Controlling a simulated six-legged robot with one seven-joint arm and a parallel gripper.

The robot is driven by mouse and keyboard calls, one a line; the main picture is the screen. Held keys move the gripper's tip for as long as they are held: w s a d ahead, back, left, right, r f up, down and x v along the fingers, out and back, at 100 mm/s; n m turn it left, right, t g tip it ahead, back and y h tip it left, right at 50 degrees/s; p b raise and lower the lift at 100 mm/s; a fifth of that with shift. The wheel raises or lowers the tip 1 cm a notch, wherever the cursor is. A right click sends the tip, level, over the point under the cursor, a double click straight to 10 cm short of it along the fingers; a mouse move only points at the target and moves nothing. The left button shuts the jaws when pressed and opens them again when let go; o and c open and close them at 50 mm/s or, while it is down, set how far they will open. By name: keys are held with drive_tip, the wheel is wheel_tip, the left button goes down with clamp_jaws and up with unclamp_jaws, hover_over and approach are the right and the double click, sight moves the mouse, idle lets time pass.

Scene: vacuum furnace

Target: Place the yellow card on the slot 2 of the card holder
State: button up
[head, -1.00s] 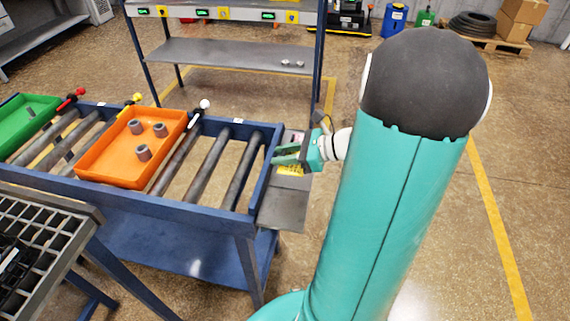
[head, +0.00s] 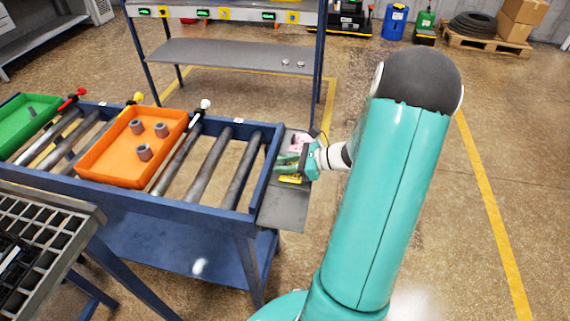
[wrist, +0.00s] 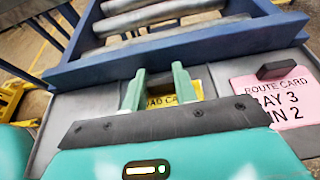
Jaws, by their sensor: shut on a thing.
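The yellow card (head: 290,179) is at the grey side plate of the roller table in the head view. In the wrist view the yellow card (wrist: 192,92) shows between and behind my gripper's fingers, with part of its black lettering covered. My gripper (wrist: 160,80) is shut on the card. In the head view my gripper (head: 286,163) is low over the plate; I cannot tell whether the card touches it. I cannot make out the card holder or its slot 2 for certain.
A pink route card (wrist: 278,100) with a dark block on it lies on the grey plate (head: 284,210), right of my gripper in the wrist view. An orange tray (head: 112,163) with grey cylinders sits on the rollers. A rack (head: 230,52) with small green displays stands behind.

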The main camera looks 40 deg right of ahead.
drive_tip(key=shift+f, duration=0.1)
drive_tip(key=o, duration=0.9)
drive_tip(key=shift+o, duration=0.2)
drive_tip(key=shift+s+d+r, duration=0.1)
drive_tip(key=shift+d+r, duration=0.05)
drive_tip(key=shift+r, duration=0.05)
drive_tip(key=v, duration=1.2)
drive_tip(key=w+a+r+n+g+h, duration=0.1)
drive_tip(key=a+r+n+g, duration=0.4)
drive_tip(key=a, duration=0.5)
drive_tip(key=w+a+r+n+g+h, duration=0.1)
drive_tip(key=a+r+n+g, duration=0.15)
drive_tip(key=a+n, duration=0.65)
drive_tip(key=s+a+r+n+t+h, duration=0.1)
drive_tip(key=s+a+r+n+h, duration=0.2)
drive_tip(key=a+n, duration=0.3)
drive_tip(key=s+a+r+n+t+h, duration=0.1)
drive_tip(key=s+a+r+n+h, duration=0.2)
drive_tip(key=a+n, duration=0.4)
drive_tip(key=shift+s+a+r+n, duration=0.25)
drive_tip(key=shift+a+r+n, duration=0.1)
drive_tip(key=shift+r+n, duration=0.45)
